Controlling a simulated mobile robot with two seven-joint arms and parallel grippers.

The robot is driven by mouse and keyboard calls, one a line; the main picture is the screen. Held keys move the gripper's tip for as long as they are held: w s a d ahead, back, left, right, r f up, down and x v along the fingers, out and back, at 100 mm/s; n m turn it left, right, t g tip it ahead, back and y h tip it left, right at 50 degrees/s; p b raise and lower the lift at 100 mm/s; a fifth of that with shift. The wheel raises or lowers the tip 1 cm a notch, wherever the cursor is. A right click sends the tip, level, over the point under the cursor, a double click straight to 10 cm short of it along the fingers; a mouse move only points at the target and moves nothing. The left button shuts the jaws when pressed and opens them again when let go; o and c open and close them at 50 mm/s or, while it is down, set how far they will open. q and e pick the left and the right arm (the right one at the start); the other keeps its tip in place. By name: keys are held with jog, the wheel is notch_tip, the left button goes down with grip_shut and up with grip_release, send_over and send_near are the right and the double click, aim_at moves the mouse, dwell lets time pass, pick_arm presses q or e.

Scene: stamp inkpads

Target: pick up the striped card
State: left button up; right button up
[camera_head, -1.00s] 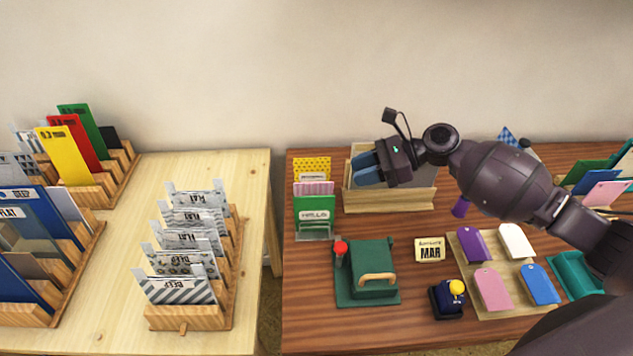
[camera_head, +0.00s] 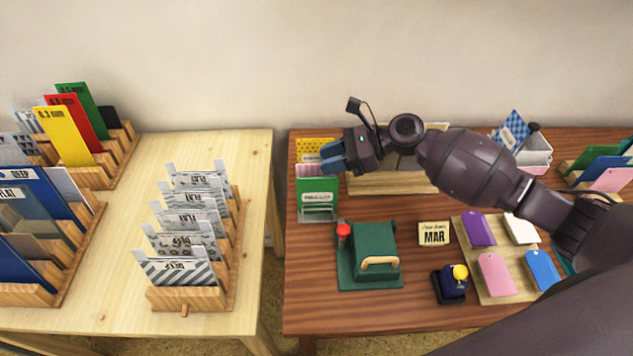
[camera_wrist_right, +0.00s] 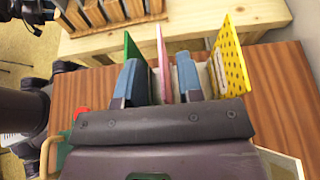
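A pink striped card (camera_head: 309,171) stands in a small holder on the dark wooden table, between a green card (camera_head: 317,195) in front and a yellow dotted card (camera_head: 314,150) behind. My right gripper (camera_head: 333,157) is at the right side of these cards, its blue fingers pointing left toward them. In the right wrist view the gripper (camera_wrist_right: 160,78) is open, and the pink card (camera_wrist_right: 162,60) shows edge-on between its two fingers. I cannot tell whether the fingers touch it. Another card with grey diagonal stripes (camera_head: 178,273) stands at the front of a rack on the pale table. My left gripper does not show.
A wooden box (camera_head: 390,183) stands behind and right of the cards, under my right arm. The green stamp press (camera_head: 373,245) with a red knob is in front. The yellow dotted card (camera_wrist_right: 231,65) and green card (camera_wrist_right: 129,47) flank the fingers closely.

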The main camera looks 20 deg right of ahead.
jog(key=x, duration=0.2)
jog(key=shift+w+a+f, duration=0.15)
jog(key=shift+a, duration=0.2)
grip_shut()
